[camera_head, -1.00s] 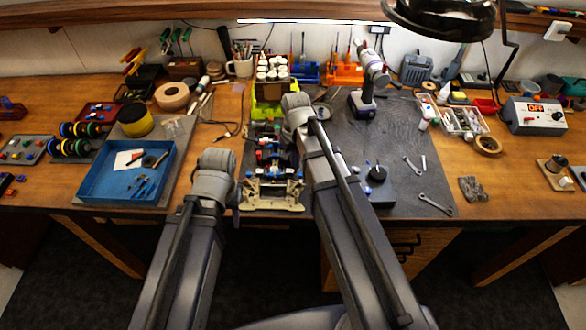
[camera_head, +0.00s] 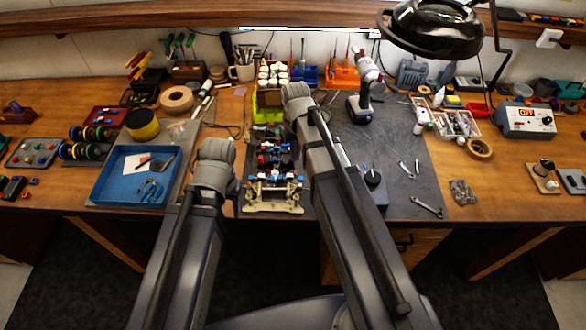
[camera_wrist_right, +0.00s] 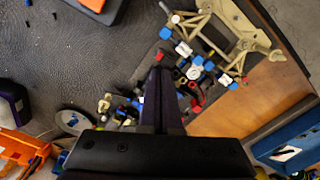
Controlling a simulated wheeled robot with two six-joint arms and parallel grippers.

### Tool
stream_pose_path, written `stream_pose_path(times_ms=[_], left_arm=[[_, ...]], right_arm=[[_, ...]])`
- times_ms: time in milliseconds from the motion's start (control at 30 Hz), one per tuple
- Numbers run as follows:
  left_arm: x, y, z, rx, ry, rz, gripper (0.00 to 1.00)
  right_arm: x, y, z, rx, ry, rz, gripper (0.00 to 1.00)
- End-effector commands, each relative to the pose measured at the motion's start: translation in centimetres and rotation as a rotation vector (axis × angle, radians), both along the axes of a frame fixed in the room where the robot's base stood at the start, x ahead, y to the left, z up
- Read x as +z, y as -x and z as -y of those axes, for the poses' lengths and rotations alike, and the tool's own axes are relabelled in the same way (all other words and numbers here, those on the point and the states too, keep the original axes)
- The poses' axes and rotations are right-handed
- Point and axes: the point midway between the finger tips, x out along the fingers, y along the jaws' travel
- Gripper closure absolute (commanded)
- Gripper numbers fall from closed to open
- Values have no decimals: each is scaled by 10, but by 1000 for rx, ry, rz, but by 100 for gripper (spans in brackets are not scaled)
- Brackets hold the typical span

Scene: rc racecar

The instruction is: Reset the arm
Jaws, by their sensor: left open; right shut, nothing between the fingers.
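The RC car chassis (camera_head: 272,200) lies on the dark work mat, its tan frame toward me and red and blue parts along it. My left gripper (camera_head: 234,186) is at the end of the left arm, beside the chassis on its left; its fingers are mostly hidden behind the wrist. My right arm's wrist (camera_head: 298,100) is over the far right side of the chassis, its fingers hidden in the head view. In the right wrist view my right gripper (camera_wrist_right: 160,82) is shut and empty, in front of the chassis (camera_wrist_right: 225,35) from that camera.
A blue tray (camera_head: 98,191) with small tools is at the left. A lamp (camera_head: 432,28) hangs at upper right. The mat's right part (camera_head: 405,135) is mostly clear.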

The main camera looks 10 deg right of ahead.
Motion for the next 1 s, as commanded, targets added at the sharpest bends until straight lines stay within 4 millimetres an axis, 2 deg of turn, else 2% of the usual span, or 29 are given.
stream_pose_path(times_ms=[267, 367, 533, 600, 700, 833, 1000], left_arm=[[-1, 0, 0, 0, 0, 0, 50], [-5, 0, 0, 0, 0, 0, 50], [-14, 0, 0, 1, 0, 0, 50], [-16, 0, 0, 1, 0, 0, 50], [-19, 0, 0, 1, 0, 0, 50], [-20, 0, 0, 1, 0, 0, 50], [-19, 0, 0, 1, 0, 0, 50]], right_arm=[[-1, 3, -2, 2, 1, -1, 100], [-4, 24, -22, 18, 12, -7, 100], [-13, 87, -71, 59, 56, -23, 100], [-16, 109, -84, 72, 76, -27, 100], [-18, 131, -97, 84, 94, -28, 100], [-18, 144, -104, 89, 107, -29, 100], [-18, 143, -105, 87, 109, -30, 100]])
